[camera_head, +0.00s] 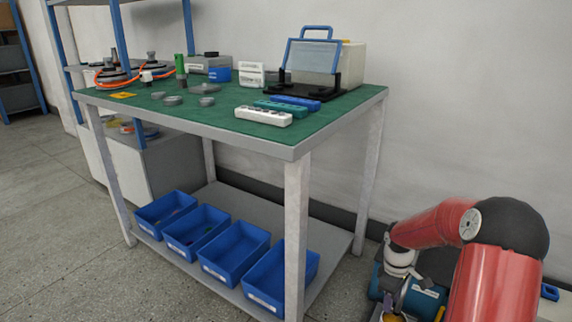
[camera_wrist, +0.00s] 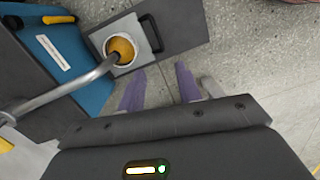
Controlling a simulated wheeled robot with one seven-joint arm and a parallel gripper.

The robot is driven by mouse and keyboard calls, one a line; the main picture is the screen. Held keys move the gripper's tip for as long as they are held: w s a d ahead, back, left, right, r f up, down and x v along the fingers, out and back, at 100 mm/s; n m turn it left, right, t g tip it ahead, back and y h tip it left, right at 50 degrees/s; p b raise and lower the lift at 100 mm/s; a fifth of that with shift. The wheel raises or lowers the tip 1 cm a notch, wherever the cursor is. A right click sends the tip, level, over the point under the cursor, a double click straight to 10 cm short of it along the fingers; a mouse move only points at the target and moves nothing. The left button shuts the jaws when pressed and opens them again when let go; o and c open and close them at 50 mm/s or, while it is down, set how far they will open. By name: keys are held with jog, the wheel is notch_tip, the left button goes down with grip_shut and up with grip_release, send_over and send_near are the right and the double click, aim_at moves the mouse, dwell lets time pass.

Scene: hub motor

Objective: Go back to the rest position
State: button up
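My gripper (camera_wrist: 160,92) shows in the wrist view as two purple fingers standing apart, with bare floor between them. Nothing is held. In the head view my red arm is folded at the lower right, bent at a dark joint, with its wrist pointing down. The fingertips cannot be made out clearly there. The gripper is well to the right of the green-topped workbench (camera_head: 220,128) and apart from it.
Blue bins (camera_head: 236,250) stand on the bench's lower shelf. A clear-fronted case (camera_head: 312,62) and white power strip (camera_head: 263,116) are on top. Near my gripper are a blue holder (camera_wrist: 66,58) and a round white-rimmed cup (camera_wrist: 119,48) with orange inside. Floor at left is free.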

jog(key=s+a+r+m+t+h+p, duration=0.1)
jog(key=s+a+r, duration=0.1)
jog(key=r, duration=0.5)
jog(key=s+a+r+m+h+p, duration=0.1)
jog(key=s+a+r, duration=0.15)
jog(key=r, duration=0.55)
jog(key=s+a+r+m+t+y+p, duration=0.1)
jog(key=s+a+r+m+t+p, duration=0.1)
jog(key=s+a+r, duration=0.3)
jog(key=s+a+r+m+t+y+p, duration=0.1)
jog(key=s+a+r+m+t+p, duration=0.2)
jog(key=s+r, duration=1)
jog(key=s+a+m, duration=0.2)
jog(key=shift+s+r+t+p, duration=0.3)
